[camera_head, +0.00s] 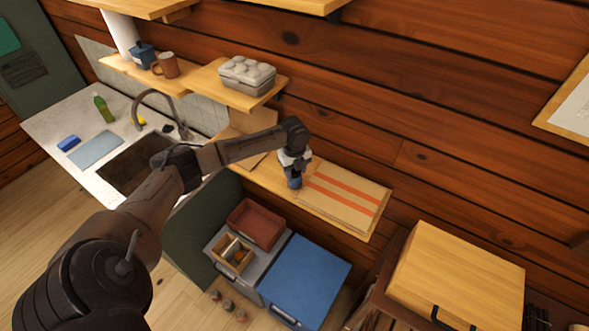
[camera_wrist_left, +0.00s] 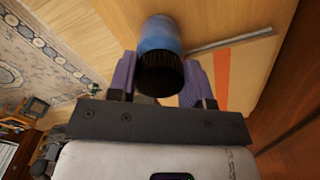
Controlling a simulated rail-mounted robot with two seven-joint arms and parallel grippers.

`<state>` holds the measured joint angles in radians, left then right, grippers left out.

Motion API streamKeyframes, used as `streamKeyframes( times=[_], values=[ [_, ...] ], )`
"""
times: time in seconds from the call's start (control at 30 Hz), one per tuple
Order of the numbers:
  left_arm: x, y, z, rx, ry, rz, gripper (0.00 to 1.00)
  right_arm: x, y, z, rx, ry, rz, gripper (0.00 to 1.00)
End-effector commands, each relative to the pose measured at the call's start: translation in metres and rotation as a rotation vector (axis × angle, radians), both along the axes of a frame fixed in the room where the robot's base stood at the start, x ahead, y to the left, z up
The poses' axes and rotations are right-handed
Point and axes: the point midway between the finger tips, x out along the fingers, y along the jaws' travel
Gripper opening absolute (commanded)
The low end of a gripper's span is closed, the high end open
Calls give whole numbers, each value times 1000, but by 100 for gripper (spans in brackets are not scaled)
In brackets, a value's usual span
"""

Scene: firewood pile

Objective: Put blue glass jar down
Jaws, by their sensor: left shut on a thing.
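A blue glass jar (camera_head: 294,183) with a dark ribbed lid is at the end of my left arm, over the low wooden shelf (camera_head: 262,177). In the left wrist view the jar (camera_wrist_left: 158,35) sits between the purple finger pads of my left gripper (camera_wrist_left: 160,75), which is shut on it. In the head view my left gripper (camera_head: 294,168) is above the jar and points down. The jar's base is at or just above the shelf; I cannot tell whether they touch. My right gripper is not in view.
Below stand a blue-lidded box (camera_head: 305,270) and a red tray (camera_head: 256,222). An upper shelf with an egg carton (camera_head: 247,75) and a brown mug (camera_head: 165,65) is behind the arm.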

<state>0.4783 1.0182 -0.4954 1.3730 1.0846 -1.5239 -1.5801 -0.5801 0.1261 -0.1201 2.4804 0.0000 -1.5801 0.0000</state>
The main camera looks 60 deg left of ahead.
Motion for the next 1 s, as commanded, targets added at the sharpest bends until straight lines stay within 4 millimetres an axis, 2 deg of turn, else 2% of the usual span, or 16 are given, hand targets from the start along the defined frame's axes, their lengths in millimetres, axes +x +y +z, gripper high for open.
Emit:
streamKeyframes(
  times=[0.07,0.1,0.33,0.67,0.77,1.0],
  values=[
    [0,0,-2,0,0,0,19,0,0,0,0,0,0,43],
    [0,0,-2,0,1,0,49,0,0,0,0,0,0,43],
    [0,0,-2,0,1,0,71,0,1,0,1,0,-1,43],
    [0,0,3,0,-1,0,71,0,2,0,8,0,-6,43],
    [0,1,13,1,-1,0,71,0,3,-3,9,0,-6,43],
    [1,1,57,2,-3,0,71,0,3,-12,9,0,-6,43]
  ],
)
